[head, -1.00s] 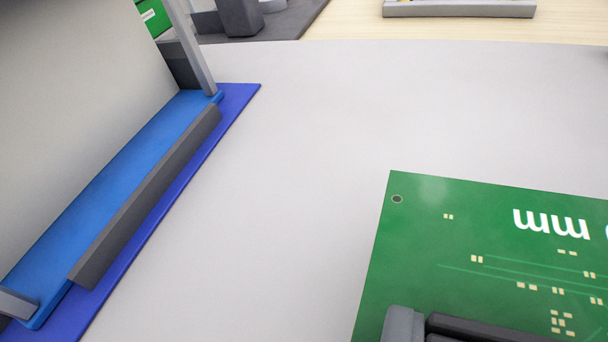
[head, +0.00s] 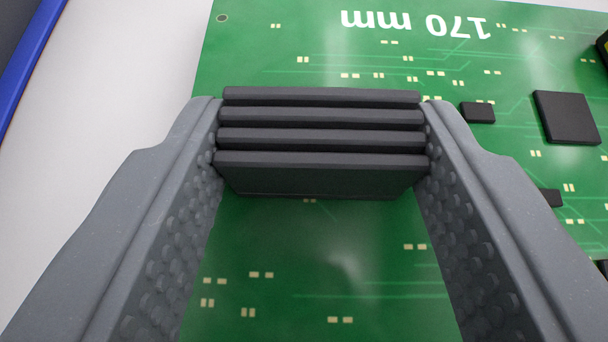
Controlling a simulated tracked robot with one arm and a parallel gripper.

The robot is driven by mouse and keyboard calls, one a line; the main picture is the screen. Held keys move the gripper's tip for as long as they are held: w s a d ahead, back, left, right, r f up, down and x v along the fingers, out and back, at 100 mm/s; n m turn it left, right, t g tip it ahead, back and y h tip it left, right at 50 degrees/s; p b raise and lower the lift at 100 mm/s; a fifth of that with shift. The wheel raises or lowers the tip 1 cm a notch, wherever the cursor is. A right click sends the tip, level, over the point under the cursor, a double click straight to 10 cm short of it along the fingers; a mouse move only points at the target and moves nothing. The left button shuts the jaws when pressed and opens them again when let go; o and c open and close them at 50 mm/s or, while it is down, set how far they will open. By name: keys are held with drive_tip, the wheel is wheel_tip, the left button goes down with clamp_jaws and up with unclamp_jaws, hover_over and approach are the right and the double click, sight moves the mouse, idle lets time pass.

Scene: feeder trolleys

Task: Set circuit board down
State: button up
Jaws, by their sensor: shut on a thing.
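The green circuit board (head: 330,250) fills most of the head view, with upside-down white "170 mm" lettering near its far edge. A black ribbed block (head: 320,180) stands up from the board. My gripper (head: 322,140) is shut on this block, one grey finger against each end. Black chips (head: 567,118) sit on the board to the right. The board's near and right edges are outside the view. I cannot tell whether the board touches the surface beneath it.
A pale grey surface (head: 120,110) shows to the left of the board and is clear there. A blue edge (head: 30,75) with a dark area beside it lies at the upper left.

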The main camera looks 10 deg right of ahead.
drive_tip(key=shift+f, duration=0.6)
drive_tip(key=o, duration=1.2)
drive_tip(key=shift+s+f, duration=0.1)
drive_tip(key=shift+o, duration=0.2)
drive_tip(key=shift+r, duration=0.35)
drive_tip(key=p+v, duration=0.2)
drive_tip(key=v, duration=1)
drive_tip(key=shift+r, duration=0.4)
